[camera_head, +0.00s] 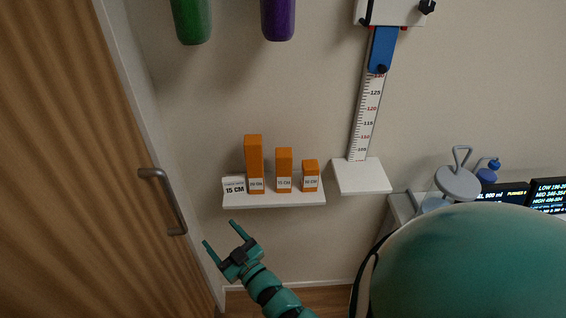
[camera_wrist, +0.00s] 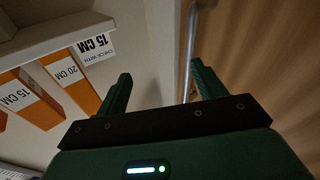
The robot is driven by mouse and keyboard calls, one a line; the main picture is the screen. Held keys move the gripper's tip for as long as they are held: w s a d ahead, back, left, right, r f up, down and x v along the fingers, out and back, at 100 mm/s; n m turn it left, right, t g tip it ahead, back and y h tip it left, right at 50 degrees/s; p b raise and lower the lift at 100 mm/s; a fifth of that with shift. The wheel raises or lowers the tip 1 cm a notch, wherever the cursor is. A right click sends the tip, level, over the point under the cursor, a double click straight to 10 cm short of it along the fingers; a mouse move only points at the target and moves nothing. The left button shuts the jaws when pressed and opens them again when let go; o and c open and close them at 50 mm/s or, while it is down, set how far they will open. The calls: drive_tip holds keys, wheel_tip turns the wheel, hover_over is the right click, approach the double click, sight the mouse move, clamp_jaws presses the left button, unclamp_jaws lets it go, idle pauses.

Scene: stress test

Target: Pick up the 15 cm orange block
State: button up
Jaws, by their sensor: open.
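The 15 cm orange block (camera_head: 284,160) stands upright in the middle of three orange blocks on a white wall shelf (camera_head: 285,201). In the wrist view the 15 cm block (camera_wrist: 38,110) shows partly at the left edge, its label upside down. My gripper (camera_head: 219,232) is open and empty, below and left of the shelf's left end in the head view. Its two fingers (camera_wrist: 161,74) show apart in the wrist view, with nothing between them, to the right of the blocks. The gripper touches no block.
The taller 20 cm block (camera_head: 254,158) and a shorter block (camera_head: 310,172) flank it. A 15 CM card (camera_head: 234,188) stands at the shelf's left end. A wooden door (camera_head: 75,160) with a metal handle (camera_head: 172,202) is left of my gripper. An empty white ledge (camera_head: 362,177) is right.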

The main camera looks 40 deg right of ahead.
drive_tip(key=s+d+r+m+g+h+p, duration=0.1)
drive_tip(key=d+r+m+h, duration=0.1)
drive_tip(key=d+m+h, duration=0.15)
drive_tip(key=d+r+m+g+h+p, duration=0.1)
drive_tip(key=d+r+m+h+p, duration=0.15)
drive_tip(key=d+h, duration=0.2)
drive_tip(key=m+g+h, duration=0.2)
drive_tip(key=m+h, duration=0.2)
drive_tip(key=h, duration=0.1)
approach(283, 168)
drive_tip(key=b+x, duration=0.1)
drive_tip(key=x, duration=0.6)
drive_tip(key=shift+w+d+r, duration=0.1)
drive_tip(key=shift+d+r, duration=0.1)
drive_tip(key=shift+d, duration=0.05)
drive_tip(key=shift+x, duration=0.8)
drive_tip(key=p+x, duration=0.3)
drive_tip(key=x, duration=0.1)
drive_tip(key=shift+w+d+f, duration=0.25)
drive_tip(key=shift+w+d, duration=0.1)
drive_tip(key=shift+w, duration=0.15)
drive_tip(key=shift+c, duration=0.4)
drive_tip(key=c, duration=1.2)
drive_tip(key=shift+r, duration=0.15)
